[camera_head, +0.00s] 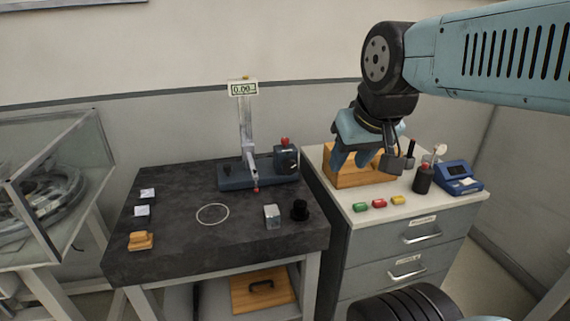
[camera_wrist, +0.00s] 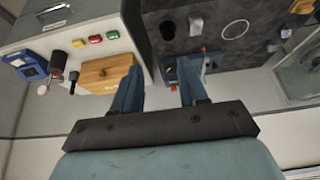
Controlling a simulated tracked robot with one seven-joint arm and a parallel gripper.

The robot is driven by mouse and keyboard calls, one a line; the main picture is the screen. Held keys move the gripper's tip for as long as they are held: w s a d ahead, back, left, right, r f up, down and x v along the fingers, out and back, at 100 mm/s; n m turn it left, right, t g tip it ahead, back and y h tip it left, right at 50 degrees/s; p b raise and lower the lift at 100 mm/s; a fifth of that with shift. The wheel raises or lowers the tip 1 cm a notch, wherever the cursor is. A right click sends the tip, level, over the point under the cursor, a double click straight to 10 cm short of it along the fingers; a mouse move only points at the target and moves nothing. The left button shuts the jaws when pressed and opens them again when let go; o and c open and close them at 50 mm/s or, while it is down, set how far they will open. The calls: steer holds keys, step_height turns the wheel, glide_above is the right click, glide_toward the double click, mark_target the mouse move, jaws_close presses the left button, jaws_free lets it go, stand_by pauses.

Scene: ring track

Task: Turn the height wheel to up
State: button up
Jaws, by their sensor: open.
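A height gauge stands at the back of the dark stone table. It has a blue-grey base (camera_head: 235,181), an upright column (camera_head: 246,130) and a display (camera_head: 243,89) that seems to read 0.00. A dark block with a red knob (camera_head: 285,141) stands at the right end of the base. I cannot make out which part is the height wheel. My gripper (camera_head: 353,160) is open and empty, to the right of the gauge, above or in front of the wooden box. In the wrist view, my gripper (camera_wrist: 160,72) has its fingers apart, with the gauge partly hidden behind the right finger.
The dark table (camera_head: 175,220) bears a metal block (camera_head: 272,217), a black cylinder (camera_head: 299,210) and a wooden piece (camera_head: 141,241). The drawer cabinet (camera_head: 400,215) holds the wooden box (camera_head: 345,178), coloured pieces and a blue device (camera_head: 458,176). A glass case (camera_head: 45,185) stands left.

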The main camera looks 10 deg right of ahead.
steer(key=o, duration=0.3)
steer(key=shift+w, duration=0.35)
steer(key=o, duration=0.4)
steer(key=shift+h, duration=0.4)
steer(key=w, duration=0.2)
steer(key=w+a, duration=0.1)
steer(key=w, duration=0.2)
steer(key=shift+w+a+f, duration=0.15)
steer(key=shift+w+a, duration=0.05)
steer(key=shift+w, duration=0.15)
steer(key=g+y, duration=0.1)
steer(key=y, duration=0.2)
glide_toward(291, 167)
steer(key=x, duration=0.9)
steer(key=shift+w+a+f, duration=0.1)
steer(key=shift+f, duration=0.05)
steer(key=shift+c, duration=0.5)
